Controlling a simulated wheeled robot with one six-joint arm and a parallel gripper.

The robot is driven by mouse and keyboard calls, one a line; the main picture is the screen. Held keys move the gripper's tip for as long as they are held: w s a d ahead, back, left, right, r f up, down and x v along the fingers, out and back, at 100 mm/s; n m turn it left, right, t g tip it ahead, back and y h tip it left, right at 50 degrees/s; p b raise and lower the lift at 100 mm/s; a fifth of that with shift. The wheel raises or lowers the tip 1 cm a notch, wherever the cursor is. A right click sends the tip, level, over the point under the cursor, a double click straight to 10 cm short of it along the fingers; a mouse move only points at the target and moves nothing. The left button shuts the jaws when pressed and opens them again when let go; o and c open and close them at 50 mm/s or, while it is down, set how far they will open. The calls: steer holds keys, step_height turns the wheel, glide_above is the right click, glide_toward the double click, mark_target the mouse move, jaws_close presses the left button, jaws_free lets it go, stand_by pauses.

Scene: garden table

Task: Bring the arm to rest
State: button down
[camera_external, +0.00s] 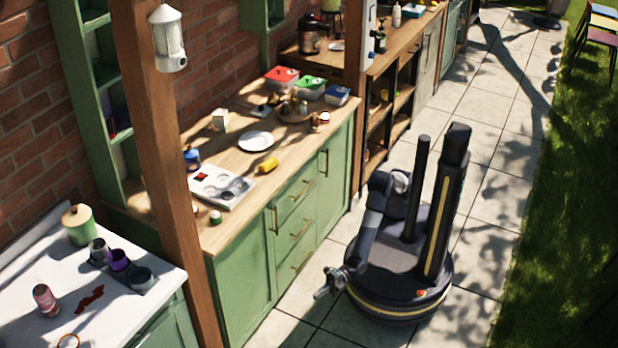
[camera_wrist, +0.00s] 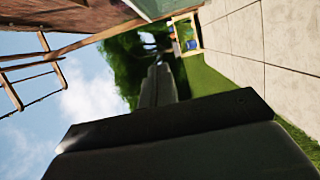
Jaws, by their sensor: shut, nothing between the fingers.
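My gripper (camera_external: 322,293) is at the end of my arm, which hangs bent down beside my base in the external view. It is low over the paving, in front of the green cabinets and apart from them. It is shut and empty. In the wrist view, a dark part of my own body fills the lower middle. That view is turned on its side and shows sky, a tree, grass and paving.
The wooden counter (camera_external: 232,232) carries a white plate (camera_external: 255,141), a yellow item (camera_external: 268,165), a white tray (camera_external: 240,190) and lidded boxes (camera_external: 281,78). A wooden post (camera_external: 165,150) stands at its near end. The paved path (camera_external: 487,150) is clear, with grass (camera_external: 570,200) to the right.

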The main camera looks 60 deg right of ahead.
steer(key=s+a+m+t+h+p, duration=0.1)
steer(key=a+m+t, duration=0.1)
steer(key=a, duration=0.4)
steer(key=shift+s+a+t+p, duration=0.25)
steer(key=shift+a+t+p, duration=0.1)
steer(key=shift+t, duration=0.15)
steer(key=w+d+n+g+y+b, duration=0.1)
steer(key=w+d+n+g+b, duration=0.1)
steer(key=d, duration=0.8)
steer(key=shift+w+n+g+b, duration=0.45)
steer(key=shift+g+b, duration=0.35)
steer(key=shift+g, duration=0.4)
steer(key=shift+s, duration=0.1)
